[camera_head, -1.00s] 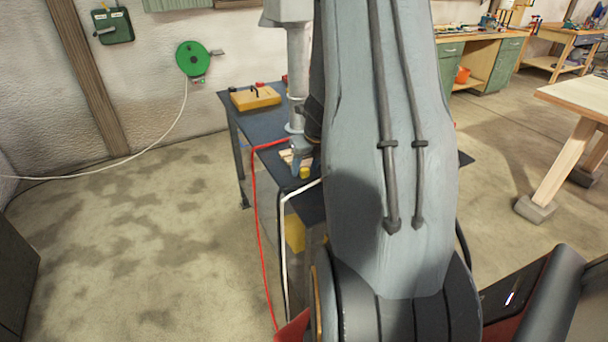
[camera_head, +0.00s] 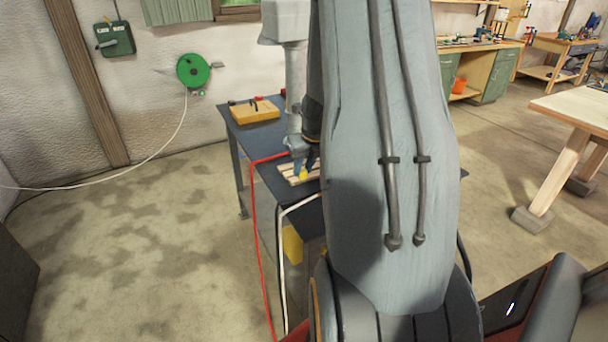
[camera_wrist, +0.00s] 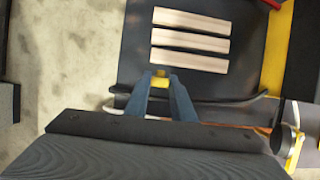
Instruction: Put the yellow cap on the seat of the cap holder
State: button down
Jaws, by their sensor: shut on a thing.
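My gripper (camera_head: 304,169) is shut on the small yellow cap (camera_head: 303,176). The wrist view shows the cap (camera_wrist: 160,80) between the tips of the two blue-grey fingers (camera_wrist: 161,86). In that view the cap lies just short of three pale wooden strips (camera_wrist: 188,60) on the dark table. In the head view the cap shows in front of these strips; its height above the table is hard to tell. I cannot make out the cap holder or its seat; my arm hides part of the table in the head view.
The dark table (camera_head: 247,136) carries a yellow box (camera_head: 254,111) at its far left. A red cable (camera_head: 254,215) and a white one hang over its near edge. A wooden bench (camera_head: 572,108) stands at the right.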

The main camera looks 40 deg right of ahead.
aim_at(303, 171)
jog(key=shift+r+p, duration=0.3)
jog(key=shift+r, duration=1.95)
